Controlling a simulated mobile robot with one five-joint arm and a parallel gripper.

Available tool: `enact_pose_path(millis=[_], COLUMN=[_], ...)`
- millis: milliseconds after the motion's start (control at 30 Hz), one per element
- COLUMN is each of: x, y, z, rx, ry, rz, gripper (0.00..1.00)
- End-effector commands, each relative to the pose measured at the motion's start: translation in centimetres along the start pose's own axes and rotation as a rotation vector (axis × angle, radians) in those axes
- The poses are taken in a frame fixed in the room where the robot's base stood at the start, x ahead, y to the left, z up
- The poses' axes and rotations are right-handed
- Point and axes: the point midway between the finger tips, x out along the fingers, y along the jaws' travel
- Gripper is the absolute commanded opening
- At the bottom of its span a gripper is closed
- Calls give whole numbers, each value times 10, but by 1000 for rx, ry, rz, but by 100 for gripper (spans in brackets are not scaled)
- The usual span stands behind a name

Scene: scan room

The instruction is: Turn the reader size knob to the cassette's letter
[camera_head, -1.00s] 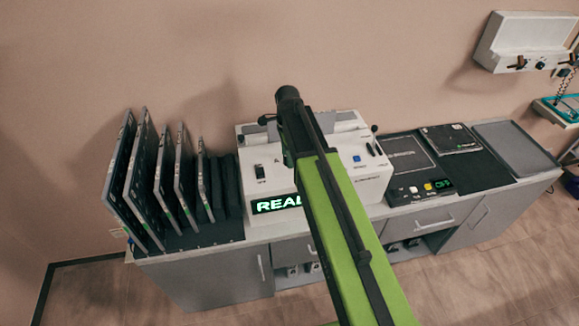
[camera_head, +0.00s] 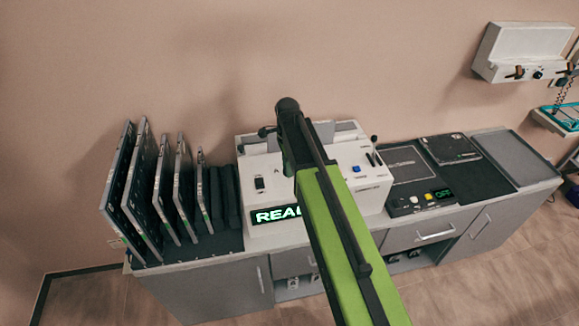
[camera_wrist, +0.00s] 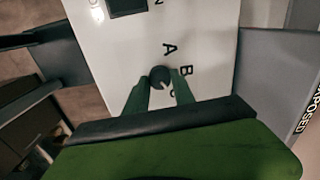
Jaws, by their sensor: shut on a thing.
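The reader (camera_head: 262,205) is a white box on the counter with a lit green display (camera_head: 276,215) partly hidden by my arm. The dark round size knob (camera_wrist: 160,73) shows in the wrist view on the reader's white top. Printed letters A and B stand beside it, and another letter is partly covered by a finger. My gripper (camera_wrist: 160,82) has its two green fingers on either side of the knob, shut on it. I cannot tell where the knob points. A flat dark cassette (camera_head: 449,149) lies on the counter right of the reader; its letter is unreadable.
A rack of several upright cassettes (camera_head: 150,195) stands left of the reader. A small control panel (camera_head: 425,199) with a yellow button and green display is to the right. A white wall unit (camera_head: 520,50) hangs at upper right. Open floor lies in front.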

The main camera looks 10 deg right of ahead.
Motion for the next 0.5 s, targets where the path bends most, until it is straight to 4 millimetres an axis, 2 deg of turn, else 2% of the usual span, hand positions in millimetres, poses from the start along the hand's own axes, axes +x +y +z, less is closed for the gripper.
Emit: enact_pose_path(millis=[267, 500], x=[0, 0], y=[0, 0], z=[2, 3], rx=[-119, -325], ry=[0, -2], rz=[1, 1], gripper=[0, 0])
